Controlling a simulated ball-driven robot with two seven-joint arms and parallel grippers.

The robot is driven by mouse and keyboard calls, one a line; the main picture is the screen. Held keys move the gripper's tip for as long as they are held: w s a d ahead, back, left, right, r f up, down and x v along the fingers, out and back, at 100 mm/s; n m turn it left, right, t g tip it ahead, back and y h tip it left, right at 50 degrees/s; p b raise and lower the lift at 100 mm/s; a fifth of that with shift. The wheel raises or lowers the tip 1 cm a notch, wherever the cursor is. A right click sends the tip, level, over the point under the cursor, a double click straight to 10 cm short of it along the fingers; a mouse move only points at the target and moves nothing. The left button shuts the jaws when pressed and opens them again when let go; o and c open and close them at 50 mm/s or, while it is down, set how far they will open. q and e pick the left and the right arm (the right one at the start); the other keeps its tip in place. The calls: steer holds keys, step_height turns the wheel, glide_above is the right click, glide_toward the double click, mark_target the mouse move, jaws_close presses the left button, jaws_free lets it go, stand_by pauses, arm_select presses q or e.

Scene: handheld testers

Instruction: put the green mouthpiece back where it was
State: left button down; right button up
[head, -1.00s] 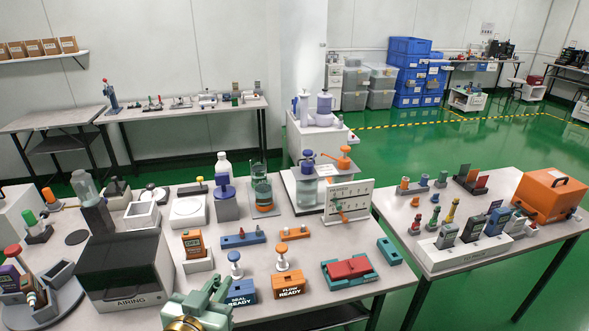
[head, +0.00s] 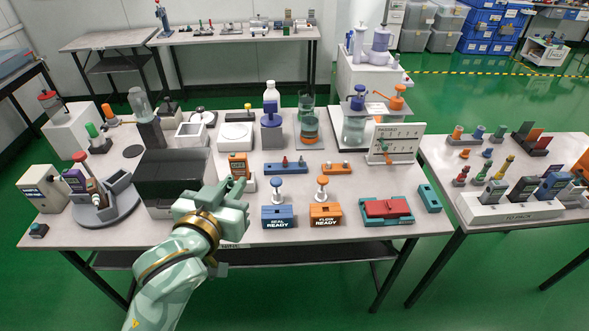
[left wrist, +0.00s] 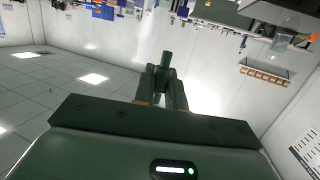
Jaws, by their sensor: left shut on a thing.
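My left gripper (head: 238,187) is held above the front of the near table, before the orange tester and beside the black box. In the left wrist view, its fingers (left wrist: 165,82) are shut on a small dark green cylinder (left wrist: 167,59), which looks like the green mouthpiece; one end sticks out past the fingertips. In the head view the gripper hides the held piece. On the right table, a rack holds an orange, a blue and a green piece (head: 500,131) standing upright. My right gripper is not in view.
The black box (head: 172,166) stands left of my gripper. The orange tester (head: 238,165) is just behind it. The blue stand (head: 277,216), orange stand (head: 325,213) and teal tray (head: 365,212) line the front edge to the right. A round grey turntable (head: 122,205) holds items at left.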

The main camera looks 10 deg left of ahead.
arm_select(q)
steer(key=w+d+f+m+h, duration=0.35)
steer(key=d+f, duration=0.25)
steer(key=f, duration=0.6)
steer(key=g+h+b, duration=0.1)
steer(key=b, duration=0.6)
glide_above(277, 207)
steer(key=s, duration=0.2)
steer(key=f, duration=0.9)
steer(key=shift+d+f, duration=0.35)
steer(key=shift+d, duration=0.05)
steer(key=f, duration=0.1)
steer(key=f+b, duration=0.1)
steer(key=f, duration=0.1)
steer(key=shift+w+a+f+b, duration=0.15)
steer(key=shift+w+f+b, duration=0.1)
steer(key=shift+b, duration=0.1)
steer(key=shift+r, duration=0.15)
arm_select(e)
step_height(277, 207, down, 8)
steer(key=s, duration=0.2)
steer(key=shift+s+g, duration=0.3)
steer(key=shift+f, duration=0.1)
arm_select(q)
steer(key=c, duration=1.9)
jaws_free()
steer(key=shift+f, duration=0.2)
steer(key=o, duration=0.4)
